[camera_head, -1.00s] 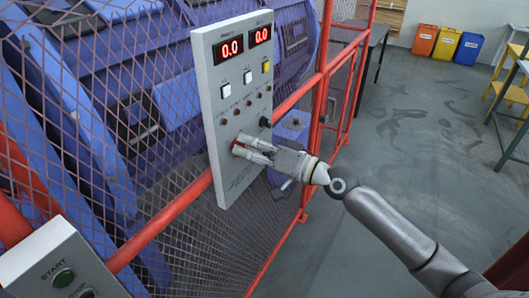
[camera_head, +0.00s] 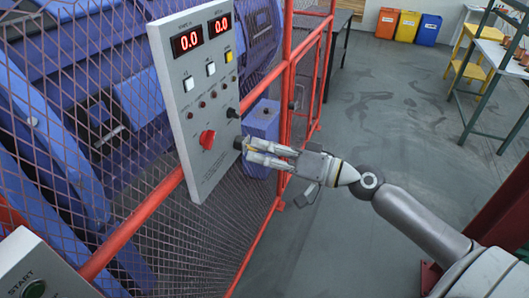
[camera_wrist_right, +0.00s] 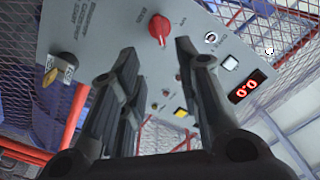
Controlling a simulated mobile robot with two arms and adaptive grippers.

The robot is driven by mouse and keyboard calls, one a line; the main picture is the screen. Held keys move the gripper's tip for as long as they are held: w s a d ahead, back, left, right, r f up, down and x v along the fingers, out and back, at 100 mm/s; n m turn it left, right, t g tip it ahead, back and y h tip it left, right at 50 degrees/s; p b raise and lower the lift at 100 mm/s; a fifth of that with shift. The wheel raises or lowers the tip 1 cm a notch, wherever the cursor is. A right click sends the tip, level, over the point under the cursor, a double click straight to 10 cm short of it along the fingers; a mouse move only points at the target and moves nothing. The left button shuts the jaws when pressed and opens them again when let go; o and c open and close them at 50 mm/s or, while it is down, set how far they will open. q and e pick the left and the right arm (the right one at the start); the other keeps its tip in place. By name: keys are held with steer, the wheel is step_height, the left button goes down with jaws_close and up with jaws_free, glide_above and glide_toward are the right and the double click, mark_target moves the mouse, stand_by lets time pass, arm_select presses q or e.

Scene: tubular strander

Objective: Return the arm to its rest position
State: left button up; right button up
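My right arm comes in from the lower right in the head view. Its gripper (camera_head: 250,152) is beside the right edge of the grey control panel (camera_head: 180,100), apart from the red knob (camera_head: 207,139). In the right wrist view the two dark fingers (camera_wrist_right: 156,50) stand apart with nothing held between them. The red knob (camera_wrist_right: 159,27) shows beyond the gap, on the panel (camera_wrist_right: 95,35). My left gripper is not in view.
A red-framed mesh fence (camera_head: 150,215) guards blue machinery behind the panel. A START button box (camera_head: 40,270) is at lower left. Open grey floor (camera_head: 390,130) lies to the right, with bins (camera_head: 408,24) and a table (camera_head: 497,55) farther back.

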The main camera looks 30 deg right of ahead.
stand_by(0.5)
steer(key=w+d+f+m+h, duration=0.1)
steer(key=d+f+h, duration=0.3)
steer(key=f, duration=0.7)
steer(key=w+d+f+m+h, duration=0.25)
steer(key=d+f, duration=0.35)
steer(key=f, duration=0.6)
steer(key=s+d+f+g+h, duration=0.15)
steer(key=s+f, duration=0.25)
steer(key=f, duration=0.5)
steer(key=s+d+f+g+h, duration=0.1)
steer(key=s+f+g, duration=0.2)
steer(key=f, duration=0.6)
steer(key=s+a+f+n+g+h+b, duration=0.1)
steer(key=s+a+f+n+g+h, duration=0.2)
steer(key=s+f, duration=1.45)
steer(key=s+a+f+n+g, duration=0.1)
steer(key=s+a+f+g, duration=0.1)
steer(key=s, duration=0.5)
steer(key=s+a+f+n+g, duration=0.1)
steer(key=s+a+f+n, duration=0.1)
steer(key=s+a+f, duration=0.3)
steer(key=s+a+f+n+g+y, duration=0.1)
steer(key=s+a+f+g, duration=0.1)
steer(key=s, duration=0.7)
step_height(320, 180, down, 3)
steer(key=shift+a+r+n+g, duration=0.2)
steer(key=shift+a+n+g, duration=0.15)
steer(key=shift+a, duration=0.5)
